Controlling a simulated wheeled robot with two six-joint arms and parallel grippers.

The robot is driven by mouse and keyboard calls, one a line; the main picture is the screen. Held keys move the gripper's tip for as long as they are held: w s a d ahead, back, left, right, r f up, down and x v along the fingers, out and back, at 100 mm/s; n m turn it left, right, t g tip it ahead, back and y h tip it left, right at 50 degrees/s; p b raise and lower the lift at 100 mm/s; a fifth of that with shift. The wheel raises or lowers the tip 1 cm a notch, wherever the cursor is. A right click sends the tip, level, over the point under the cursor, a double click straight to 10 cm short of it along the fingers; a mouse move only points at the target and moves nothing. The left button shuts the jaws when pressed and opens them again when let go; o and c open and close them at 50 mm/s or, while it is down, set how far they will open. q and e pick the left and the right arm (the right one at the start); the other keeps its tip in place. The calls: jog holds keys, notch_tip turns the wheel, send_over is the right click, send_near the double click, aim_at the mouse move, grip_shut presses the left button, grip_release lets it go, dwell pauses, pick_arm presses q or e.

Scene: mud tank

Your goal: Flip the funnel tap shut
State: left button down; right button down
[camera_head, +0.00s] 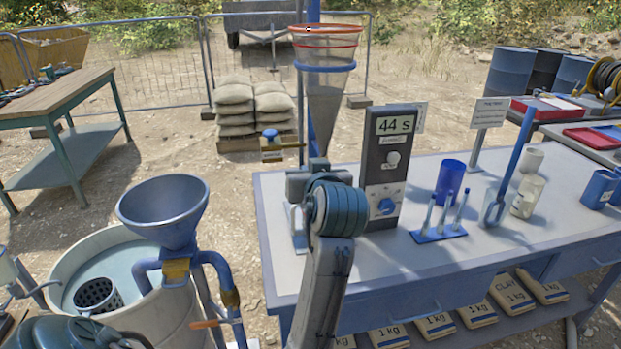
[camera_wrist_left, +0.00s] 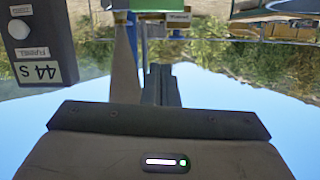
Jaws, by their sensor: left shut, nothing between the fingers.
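The clear cone funnel (camera_head: 325,95) with an orange rim hangs in a blue ring beyond the bench. A brass tap (camera_head: 290,147) with a blue knob (camera_head: 270,134) and a small label sticks out to the left near its narrow end. My left gripper (camera_head: 318,164) is just below the funnel's tip, to the right of the tap; my own wrist partly hides it. In the left wrist view, which is upside down, its fingers (camera_wrist_left: 161,78) are shut and empty. The funnel (camera_wrist_left: 125,65) shows beside the fingers there. I cannot tell whether they touch the tap. My right gripper is out of view.
The timer box (camera_head: 392,150) reading 44 s stands on the bench (camera_head: 330,275), right of my wrist. A tube rack (camera_head: 438,236) and blue cup (camera_head: 450,180) are farther right. A blue hopper (camera_head: 163,208) and round tank (camera_head: 165,315) stand left.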

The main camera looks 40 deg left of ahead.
pick_arm(q)
jog(key=shift+v, duration=1.1)
jog(key=shift+s+r, duration=0.1)
